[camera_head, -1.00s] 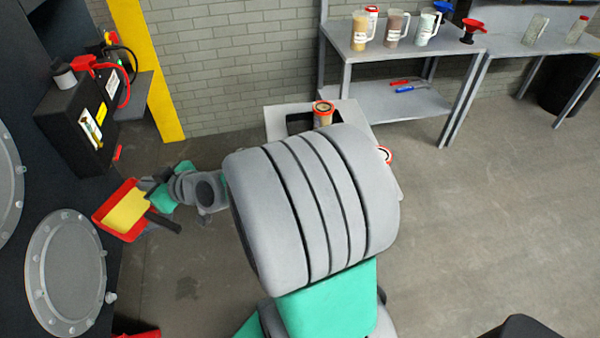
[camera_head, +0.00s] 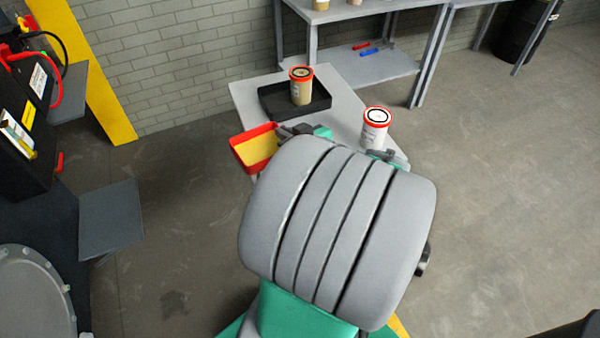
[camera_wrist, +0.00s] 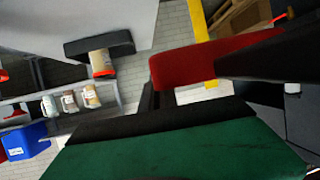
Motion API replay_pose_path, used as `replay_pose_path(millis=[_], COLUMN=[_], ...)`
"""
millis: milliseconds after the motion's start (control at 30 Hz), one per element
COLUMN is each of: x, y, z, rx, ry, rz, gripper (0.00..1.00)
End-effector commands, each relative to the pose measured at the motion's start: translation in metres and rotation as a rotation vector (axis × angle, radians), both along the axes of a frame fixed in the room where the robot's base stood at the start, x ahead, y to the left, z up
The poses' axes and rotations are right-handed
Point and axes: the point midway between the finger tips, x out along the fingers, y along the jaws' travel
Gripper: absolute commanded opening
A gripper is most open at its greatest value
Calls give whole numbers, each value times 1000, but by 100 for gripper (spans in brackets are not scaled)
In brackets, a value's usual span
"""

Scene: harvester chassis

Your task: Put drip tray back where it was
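The drip tray (camera_head: 255,147) is red with yellow contents. In the head view it is at the left edge of the small grey cart (camera_head: 345,88). My gripper (camera_head: 288,133) is at its right side and appears shut on its edge, though my arm partly hides the grip. In the wrist view the red tray (camera_wrist: 205,62) shows beside my dark finger (camera_wrist: 265,57). I cannot tell whether the tray touches the cart.
On the cart are a black tray (camera_head: 270,100) with a red-lidded jar (camera_head: 302,85) in it, and a white red-lidded jar (camera_head: 375,128). A grey shelf (camera_head: 375,68) stands behind. A grey plate (camera_head: 110,218) juts out at left. Floor at right is clear.

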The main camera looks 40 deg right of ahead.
Motion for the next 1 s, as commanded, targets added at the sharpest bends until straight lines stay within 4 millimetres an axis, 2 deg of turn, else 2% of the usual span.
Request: replay_pose_path(millis=[33,133,267,367,567,633,700,800,1000], x=[-17,-41,-52,-41,-5,7,15,25,36], y=[-18,-37,-48,-60,-104,-119,-129,-142,-155], z=[-26,-38,-42,-48,-74,-84,-103,-122,-143], rx=[-2,-5,-6,-4,-3,-3,-1,-4,-4], ry=[-2,-5,-8,-7,-5,-5,-5,-5,-6], rz=[-53,-112,-142,-140,-137,-137,-141,-141,-141], gripper=[0,0,0,0,0,0,0,0,0])
